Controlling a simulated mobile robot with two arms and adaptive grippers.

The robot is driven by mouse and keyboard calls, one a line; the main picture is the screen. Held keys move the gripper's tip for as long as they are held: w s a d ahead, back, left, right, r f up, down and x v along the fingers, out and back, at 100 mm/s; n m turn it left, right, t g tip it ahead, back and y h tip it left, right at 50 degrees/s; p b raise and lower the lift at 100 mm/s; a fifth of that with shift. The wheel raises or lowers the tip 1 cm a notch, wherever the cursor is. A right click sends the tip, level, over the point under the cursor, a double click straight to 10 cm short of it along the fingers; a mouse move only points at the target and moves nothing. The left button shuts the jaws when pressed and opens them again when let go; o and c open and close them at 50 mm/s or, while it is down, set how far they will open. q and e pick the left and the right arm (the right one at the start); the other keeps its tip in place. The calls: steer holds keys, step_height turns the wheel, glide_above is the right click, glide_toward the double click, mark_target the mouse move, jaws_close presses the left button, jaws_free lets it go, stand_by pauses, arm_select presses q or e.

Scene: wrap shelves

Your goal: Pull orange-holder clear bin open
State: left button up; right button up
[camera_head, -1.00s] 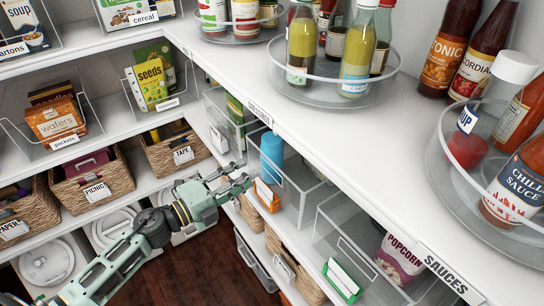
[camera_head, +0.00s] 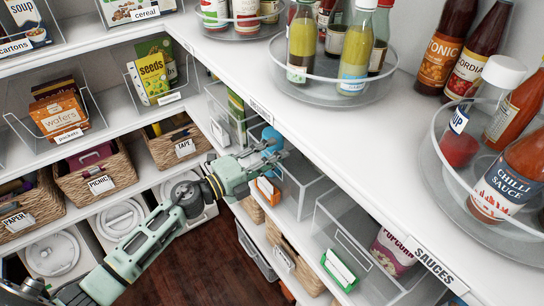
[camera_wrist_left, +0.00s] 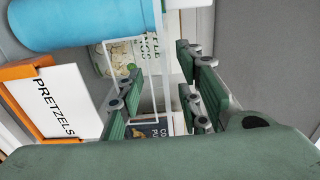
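The clear bin (camera_head: 305,198) sits on the shelf below the sauces shelf. Its orange holder (camera_head: 265,190) is on the front. In the left wrist view the orange holder (camera_wrist_left: 22,70) carries a white PRETZELS card (camera_wrist_left: 55,100). My left gripper (camera_head: 274,148) is at the bin's upper front, above the holder. In the left wrist view its fingers (camera_wrist_left: 165,105) are apart, with a pale bin edge showing between them. Contact is unclear. My right gripper is not in view.
A clear bin with a green holder (camera_head: 340,270) and a popcorn pack (camera_head: 392,252) stands to the right. Another clear bin (camera_head: 222,115) stands to the left. The sauces shelf (camera_head: 330,140) overhangs closely. The floor (camera_head: 200,265) in front is open.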

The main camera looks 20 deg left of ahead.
arm_select(q)
jaws_close()
stand_by(0.3)
